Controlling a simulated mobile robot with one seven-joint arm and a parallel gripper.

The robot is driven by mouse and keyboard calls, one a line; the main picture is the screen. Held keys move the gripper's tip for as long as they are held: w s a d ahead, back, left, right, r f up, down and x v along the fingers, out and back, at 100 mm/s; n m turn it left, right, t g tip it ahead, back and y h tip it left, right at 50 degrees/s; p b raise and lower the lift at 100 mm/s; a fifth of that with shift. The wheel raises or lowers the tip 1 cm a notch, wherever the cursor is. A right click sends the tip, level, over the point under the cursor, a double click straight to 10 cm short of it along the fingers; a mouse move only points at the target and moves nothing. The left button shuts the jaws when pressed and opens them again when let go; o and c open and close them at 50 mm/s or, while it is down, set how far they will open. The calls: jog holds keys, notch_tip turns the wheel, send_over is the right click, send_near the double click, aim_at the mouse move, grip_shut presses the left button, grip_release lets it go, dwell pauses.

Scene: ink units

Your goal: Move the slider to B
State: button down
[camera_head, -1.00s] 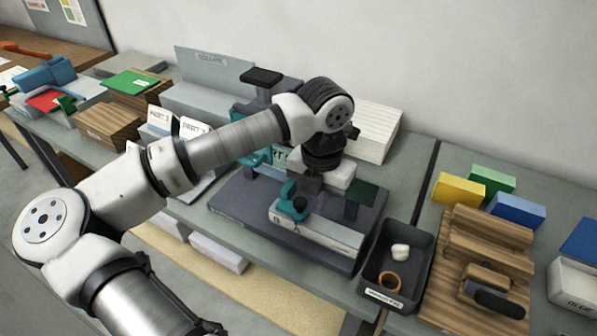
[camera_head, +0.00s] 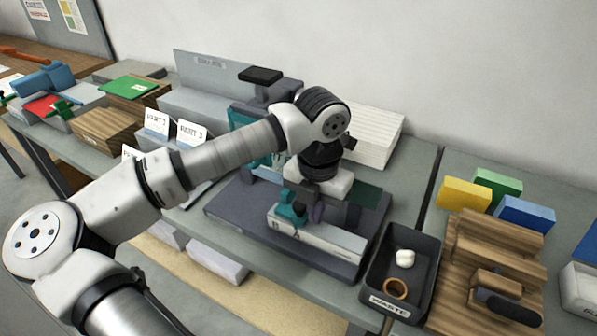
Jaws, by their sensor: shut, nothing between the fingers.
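The slider (camera_head: 285,213) is a teal block with a dark knob. It sits near the left end of a pale rail (camera_head: 335,246) on a dark grey base (camera_head: 235,212). The rail's front carries the letters B, at the left end, and A, to its right. The slider stands close to B. My gripper (camera_head: 313,212) is shut and empty, pointing down just right of the slider's knob. My fingers partly overlap the slider's right side, so I cannot tell whether they touch it.
A dark tray (camera_head: 374,268) with a white lump and an orange ring stands right of the base. Wooden blocks (camera_head: 495,240) and yellow, green and blue blocks lie farther right. A teal and grey press-like unit (camera_head: 240,122) stands behind the rail, partly hidden by my arm.

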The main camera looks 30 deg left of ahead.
aim_at(296, 203)
jog(key=shift+a+b, duration=0.75)
jog(key=shift+a, duration=2)
jog(key=shift+d+b, duration=0.4)
jog(key=shift+d, duration=0.25)
notch_tip(296, 203, up, 7)
jog(key=p, duration=0.3)
jog(key=shift+a, duration=0.1)
